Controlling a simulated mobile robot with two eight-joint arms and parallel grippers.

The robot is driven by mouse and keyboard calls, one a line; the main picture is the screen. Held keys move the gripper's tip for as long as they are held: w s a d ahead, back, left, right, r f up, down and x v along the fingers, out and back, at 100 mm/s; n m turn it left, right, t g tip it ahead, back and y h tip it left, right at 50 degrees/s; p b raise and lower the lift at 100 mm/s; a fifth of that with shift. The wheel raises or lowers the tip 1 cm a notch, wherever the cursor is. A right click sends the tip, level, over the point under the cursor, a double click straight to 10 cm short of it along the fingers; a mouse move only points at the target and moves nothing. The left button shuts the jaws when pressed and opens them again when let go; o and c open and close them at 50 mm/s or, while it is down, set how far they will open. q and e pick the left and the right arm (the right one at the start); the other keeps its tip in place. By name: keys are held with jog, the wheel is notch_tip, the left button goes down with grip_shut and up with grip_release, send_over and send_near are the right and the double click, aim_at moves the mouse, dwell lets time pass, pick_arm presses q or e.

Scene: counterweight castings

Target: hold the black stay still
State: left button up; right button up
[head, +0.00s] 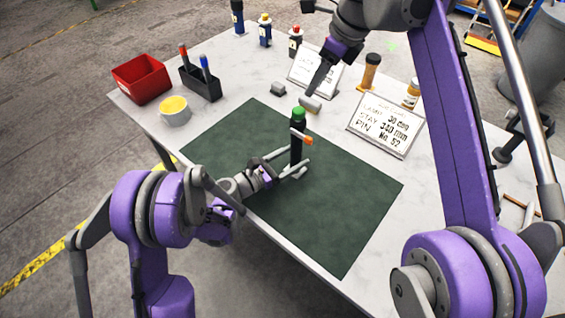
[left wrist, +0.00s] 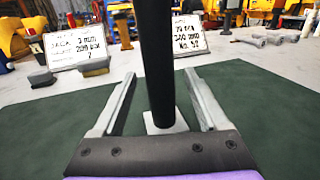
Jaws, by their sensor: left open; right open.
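The black stay (head: 297,155) stands upright on the dark green mat (head: 345,215), with a green top and a short orange-ended piece across it. In the left wrist view the black stay (left wrist: 156,60) rises from a pale square foot (left wrist: 165,123). My left gripper (head: 290,166) is open low around the stay; its two fingers (left wrist: 160,100) lie on either side of it with gaps showing. My right gripper (head: 317,88) is open beyond the stay, its fingers pointing down near a small grey-and-tan block (head: 311,104). Its fingertips are hard to make out.
A red bin (head: 142,80), a black pen holder (head: 201,84) and a yellow-filled cup (head: 175,111) stand at the left. Written cards (head: 385,126) and (head: 315,70), a second grey block (head: 278,88) and several bottles stand farther back. The mat's front right is clear.

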pick_arm(q)
jog(key=shift+w+d, duration=0.2)
jog(key=shift+d, duration=0.05)
grip_shut()
dwell(0.3)
dwell(0.9)
